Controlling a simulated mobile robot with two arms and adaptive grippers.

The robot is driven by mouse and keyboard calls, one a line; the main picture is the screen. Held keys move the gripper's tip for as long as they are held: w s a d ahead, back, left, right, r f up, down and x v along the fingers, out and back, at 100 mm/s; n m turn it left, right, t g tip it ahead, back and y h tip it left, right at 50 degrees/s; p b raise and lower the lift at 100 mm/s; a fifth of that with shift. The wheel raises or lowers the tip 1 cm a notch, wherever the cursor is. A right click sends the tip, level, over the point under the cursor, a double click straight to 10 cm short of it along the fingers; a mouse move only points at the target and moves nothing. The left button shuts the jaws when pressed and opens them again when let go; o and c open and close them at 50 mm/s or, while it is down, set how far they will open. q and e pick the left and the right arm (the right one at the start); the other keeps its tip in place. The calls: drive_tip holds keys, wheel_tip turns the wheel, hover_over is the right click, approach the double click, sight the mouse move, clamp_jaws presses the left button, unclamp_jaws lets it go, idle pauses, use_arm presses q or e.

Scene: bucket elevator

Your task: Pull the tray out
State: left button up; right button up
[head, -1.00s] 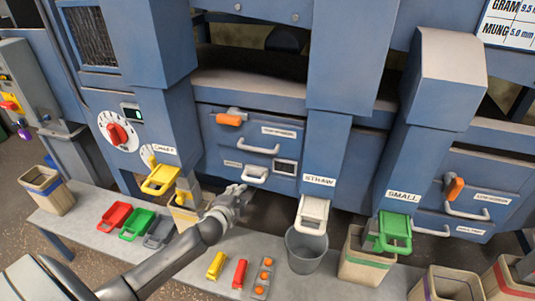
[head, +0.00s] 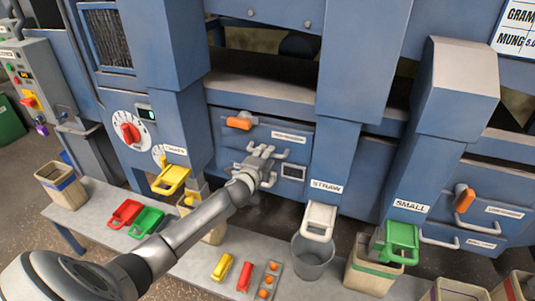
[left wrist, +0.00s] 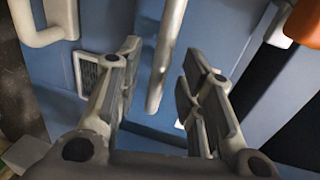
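A blue drawer-like tray front (head: 298,130) with a label is set in the blue machine. Its pale bar handle (head: 285,156) is partly hidden by my left gripper (head: 264,157) in the head view. In the left wrist view, my left gripper (left wrist: 165,85) is open. The handle bar (left wrist: 166,55) shows between its two fingers, with gaps on both sides. I cannot tell how deep the bar lies between them. A second pale handle (left wrist: 38,25) is at the upper left of that view. My right gripper is not in view.
An orange lever (head: 239,123) sits at the tray's upper left; it also shows in the wrist view (left wrist: 305,22). A small screen (head: 293,172) is below. The straw chute (head: 318,222) stands to the right above a grey bucket (head: 312,258). A grey table (head: 90,210) is in front.

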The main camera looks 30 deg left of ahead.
use_arm(q)
drive_tip(key=shift+x, duration=1.15)
clamp_jaws()
